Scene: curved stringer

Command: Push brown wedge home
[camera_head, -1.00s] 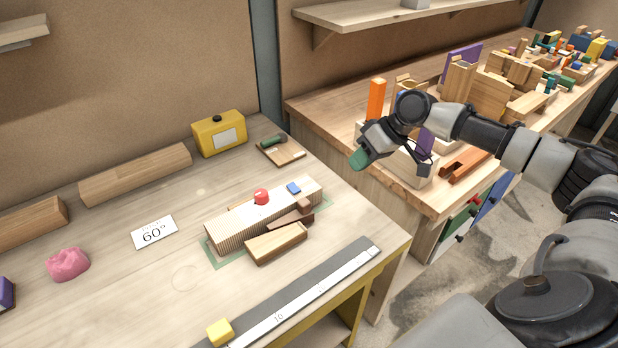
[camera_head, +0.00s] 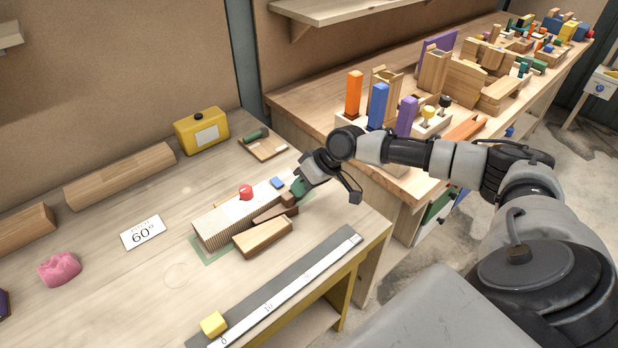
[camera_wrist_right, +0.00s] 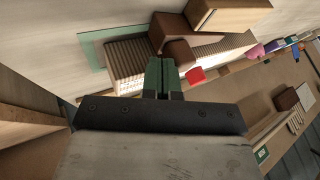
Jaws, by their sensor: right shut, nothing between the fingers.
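The brown wedge (camera_head: 268,216) lies between the ribbed light-wood block (camera_head: 228,222) and a plain wooden block (camera_head: 263,238). A raised brown block stands at its right end (camera_head: 289,199). In the right wrist view the wedge (camera_wrist_right: 168,27) and its raised end (camera_wrist_right: 181,52) lie just beyond my fingertips. My right gripper (camera_head: 297,188), with green fingers, is shut and empty beside that end. In the right wrist view its fingertips (camera_wrist_right: 160,64) are very close to the raised end; I cannot tell whether they touch. My left gripper is not in view.
A red knob (camera_head: 246,191) and a blue piece (camera_head: 277,183) sit on the ribbed block. A ruler strip (camera_head: 290,290) runs along the front edge, with a yellow cube (camera_head: 214,323). A yellow box (camera_head: 202,131) stands behind.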

